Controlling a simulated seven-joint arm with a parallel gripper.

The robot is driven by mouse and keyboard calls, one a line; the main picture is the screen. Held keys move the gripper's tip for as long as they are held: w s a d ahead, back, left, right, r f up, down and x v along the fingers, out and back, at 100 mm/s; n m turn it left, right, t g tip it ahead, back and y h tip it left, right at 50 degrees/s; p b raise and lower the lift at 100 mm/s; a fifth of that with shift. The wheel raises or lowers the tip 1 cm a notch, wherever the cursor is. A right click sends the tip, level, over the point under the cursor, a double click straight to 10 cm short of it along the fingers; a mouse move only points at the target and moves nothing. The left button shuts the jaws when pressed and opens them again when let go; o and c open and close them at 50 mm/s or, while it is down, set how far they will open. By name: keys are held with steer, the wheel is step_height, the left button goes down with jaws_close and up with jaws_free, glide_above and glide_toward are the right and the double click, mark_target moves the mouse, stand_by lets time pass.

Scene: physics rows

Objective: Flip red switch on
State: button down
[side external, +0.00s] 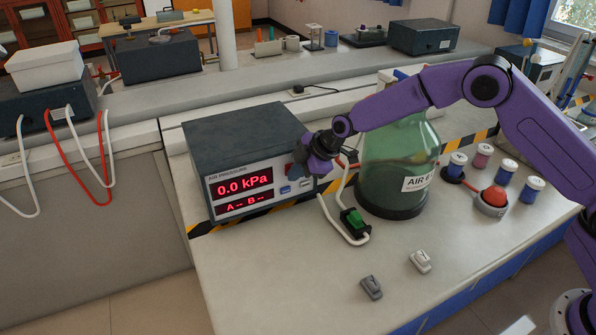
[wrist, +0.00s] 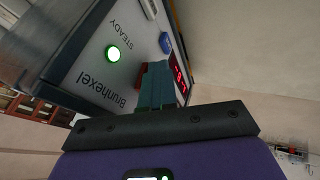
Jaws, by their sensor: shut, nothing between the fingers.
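The dark air pressure box (side external: 241,160) stands on the bench, its red display reading 0.0 kPa. My gripper (side external: 300,165) is at the right end of its front panel, fingers shut and empty. In the wrist view the closed teal fingers (wrist: 155,80) point at the panel. A red piece, likely the red switch (wrist: 123,78), shows partly behind the fingers. The fingers hide much of it, so its position and any contact cannot be told. A blue button (side external: 285,190) and a pale button (side external: 305,186) sit low on the panel.
A large green glass vessel (side external: 400,165) stands close right of my gripper. Two small switches (side external: 371,287) (side external: 420,261) and several small jars (side external: 482,155) are on the bench.

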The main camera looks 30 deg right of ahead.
steer(key=shift+d, duration=0.1)
stand_by(0.3)
steer(key=s+d+r, duration=0.3)
steer(key=s+r, duration=0.6)
steer(key=shift+d, duration=0.15)
stand_by(0.8)
steer(key=w+a+f, duration=0.3)
steer(key=w+f, duration=0.5)
steer(key=shift+w+a+f, duration=0.2)
steer(key=shift+w+a, duration=0.05)
steer(key=shift+a, duration=0.05)
stand_by(0.3)
